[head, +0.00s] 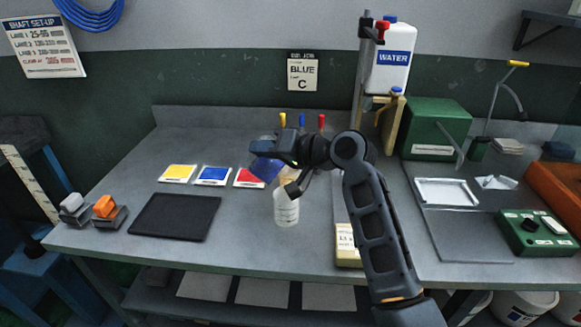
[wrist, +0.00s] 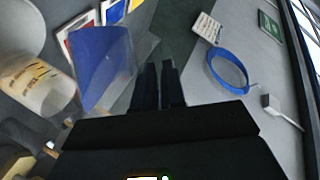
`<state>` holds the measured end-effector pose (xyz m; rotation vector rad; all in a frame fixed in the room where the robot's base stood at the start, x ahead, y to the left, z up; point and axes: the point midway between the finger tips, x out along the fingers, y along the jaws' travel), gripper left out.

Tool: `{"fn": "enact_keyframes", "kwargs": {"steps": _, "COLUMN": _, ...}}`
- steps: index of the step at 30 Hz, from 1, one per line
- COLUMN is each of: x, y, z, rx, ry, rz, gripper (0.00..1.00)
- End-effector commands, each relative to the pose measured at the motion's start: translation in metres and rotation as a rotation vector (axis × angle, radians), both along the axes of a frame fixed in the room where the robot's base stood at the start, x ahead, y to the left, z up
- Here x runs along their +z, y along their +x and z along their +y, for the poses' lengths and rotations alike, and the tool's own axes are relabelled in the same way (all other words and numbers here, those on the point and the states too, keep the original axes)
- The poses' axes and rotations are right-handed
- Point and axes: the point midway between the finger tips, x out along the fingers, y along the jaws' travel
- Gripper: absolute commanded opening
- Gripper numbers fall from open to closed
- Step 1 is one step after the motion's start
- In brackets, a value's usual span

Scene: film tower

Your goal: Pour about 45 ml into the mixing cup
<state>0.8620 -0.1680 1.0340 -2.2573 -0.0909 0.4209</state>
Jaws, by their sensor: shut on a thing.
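My gripper (head: 284,149) is shut on a clear container with blue liquid (head: 264,169), held above the bench and tilted. In the wrist view the container (wrist: 101,70) shows close beside my two narrow fingers (wrist: 159,82); the grip point itself is partly hidden. The mixing cup (head: 286,210), whitish and translucent with graduation marks, stands upright on the bench below and slightly right of the container. The cup (wrist: 38,88) also shows at the left of the wrist view. Its liquid level and any stream between the two cannot be made out.
Yellow (head: 178,174), blue (head: 213,175) and red (head: 249,178) cards lie left of the cup. A black pad (head: 174,217) lies front left. A water jug (head: 392,58) stands raised behind; a green box (head: 434,125) is at right.

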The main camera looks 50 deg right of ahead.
Motion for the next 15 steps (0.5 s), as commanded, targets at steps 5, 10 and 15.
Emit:
{"fn": "enact_keyframes", "kwargs": {"steps": 5, "x": 0.0004, "y": 0.0000, "z": -0.0016, "rx": -0.001, "ry": 0.020, "rz": -0.003, "gripper": 0.00}}
{"fn": "enact_keyframes", "kwargs": {"steps": 10, "x": 0.0005, "y": -0.0001, "z": -0.0027, "rx": 0.000, "ry": 0.043, "rz": -0.005, "gripper": 0.00}}
{"fn": "enact_keyframes", "kwargs": {"steps": 15, "x": 0.0021, "y": -0.0002, "z": -0.0043, "rx": 0.000, "ry": 0.063, "rz": -0.006, "gripper": 0.00}}
